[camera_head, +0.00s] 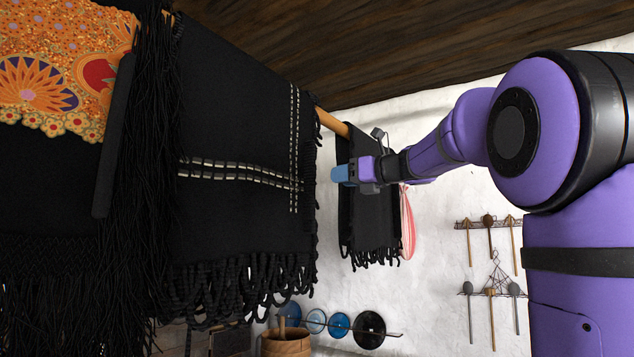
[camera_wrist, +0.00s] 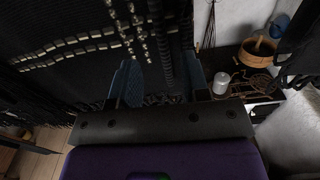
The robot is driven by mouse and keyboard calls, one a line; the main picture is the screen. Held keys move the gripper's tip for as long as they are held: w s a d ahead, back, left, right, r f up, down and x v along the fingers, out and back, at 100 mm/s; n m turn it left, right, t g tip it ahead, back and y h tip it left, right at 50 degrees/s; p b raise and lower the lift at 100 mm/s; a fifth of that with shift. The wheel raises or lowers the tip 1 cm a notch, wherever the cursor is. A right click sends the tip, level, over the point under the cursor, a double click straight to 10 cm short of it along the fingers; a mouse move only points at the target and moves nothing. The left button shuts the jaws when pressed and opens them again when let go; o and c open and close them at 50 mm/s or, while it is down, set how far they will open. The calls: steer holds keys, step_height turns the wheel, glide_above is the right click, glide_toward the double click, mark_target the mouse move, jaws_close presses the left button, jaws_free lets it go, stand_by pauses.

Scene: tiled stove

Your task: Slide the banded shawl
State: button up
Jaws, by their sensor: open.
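The banded shawl (camera_head: 235,135) is black with white dashed bands and a knotted fringe. It hangs over a wooden pole (camera_head: 332,122) in the middle left of the head view. In the wrist view the banded shawl (camera_wrist: 75,40) fills the upper left, close in front of my gripper. My gripper (camera_head: 342,175) is just right of the shawl's right edge in the head view. Its blue fingers are apart in the wrist view (camera_wrist: 158,85), with the shawl's edge and fringe showing between and beyond them. I cannot tell whether they touch the cloth.
A black cloth with orange floral pattern (camera_head: 65,65) and long fringe hangs left of the shawl. Another black fringed cloth (camera_head: 365,225) hangs behind my gripper. Below are a wooden bucket (camera_head: 286,344) and blue plates (camera_head: 340,324). Utensils (camera_head: 490,240) hang on the white wall at right.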

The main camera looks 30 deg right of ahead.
mark_target(315, 181)
steer(key=x, duration=0.9)
steer(key=shift+w+a+f, duration=0.1)
steer(key=shift+w, duration=0.05)
jaws_close()
